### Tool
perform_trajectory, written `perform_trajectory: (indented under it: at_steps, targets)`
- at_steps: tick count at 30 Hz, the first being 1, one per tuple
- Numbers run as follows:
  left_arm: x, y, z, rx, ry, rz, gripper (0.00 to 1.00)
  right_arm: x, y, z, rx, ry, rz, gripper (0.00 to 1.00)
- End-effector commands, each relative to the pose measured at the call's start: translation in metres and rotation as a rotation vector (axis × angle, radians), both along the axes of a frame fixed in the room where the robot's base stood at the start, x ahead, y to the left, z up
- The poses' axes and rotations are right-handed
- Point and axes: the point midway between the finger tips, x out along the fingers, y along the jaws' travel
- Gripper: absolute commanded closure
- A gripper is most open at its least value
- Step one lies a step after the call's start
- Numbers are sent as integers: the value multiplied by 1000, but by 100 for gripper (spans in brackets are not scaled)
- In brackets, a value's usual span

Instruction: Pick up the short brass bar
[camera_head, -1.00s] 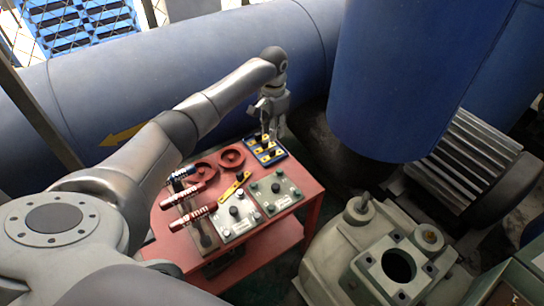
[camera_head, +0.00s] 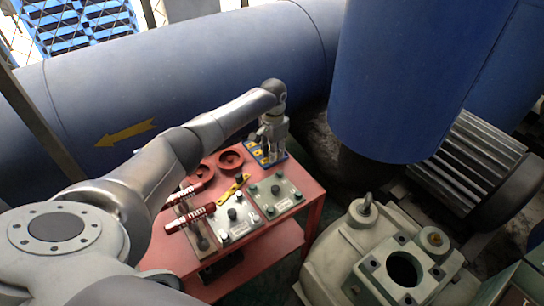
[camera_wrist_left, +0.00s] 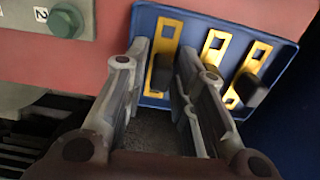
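A blue tray (camera_wrist_left: 235,22) at the far corner of the red table holds three slotted yellow brass bars, each with a black knob where I can see it. In the left wrist view they are a left bar (camera_wrist_left: 171,30), a middle bar (camera_wrist_left: 214,45) and a right bar (camera_wrist_left: 258,55). My left gripper (camera_wrist_left: 163,58) is open and points down at the tray. Its fingers stand either side of the left bar and its knob (camera_wrist_left: 162,73), with gaps visible. The right finger partly hides the middle bar. In the head view my left gripper (camera_head: 273,140) covers much of the tray.
On the red table (camera_head: 308,186), another yellow bar (camera_head: 235,186) lies by a white box (camera_head: 236,223) and a green box (camera_head: 275,195) with knobs. Red round dishes (camera_head: 231,160) and red-and-white handled items (camera_head: 190,219) are nearby. A large blue cylinder (camera_head: 400,80) stands right of the table.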

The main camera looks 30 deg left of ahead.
Motion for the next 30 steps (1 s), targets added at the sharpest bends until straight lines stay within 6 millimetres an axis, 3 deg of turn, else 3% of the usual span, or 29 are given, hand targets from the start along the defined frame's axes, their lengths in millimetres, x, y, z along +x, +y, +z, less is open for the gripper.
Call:
perform_trajectory:
  at_steps: [1, 7, 17, 20, 27, 30]
  targets:
    - [0, 0, 0, 0, 0, 0, 75, 0, 0, 0, 0, 0, 0, 65]
    - [0, 0, 1, 0, 0, 0, 100, 0, 0, 0, 0, 0, 0, 65]
    - [0, 0, 3, 0, -1, 0, 100, 0, 0, 1, 0, 0, 0, 65]
    - [1, 0, 15, -1, -3, 0, 100, 0, 0, 6, 0, 0, 0, 65]
    - [1, 0, 65, 0, -3, 0, 100, 2, 0, 22, 1, -5, 0, 65]
    - [1, 0, 83, 0, -3, 0, 100, 8, 1, 1, 0, 11, 0, 65]
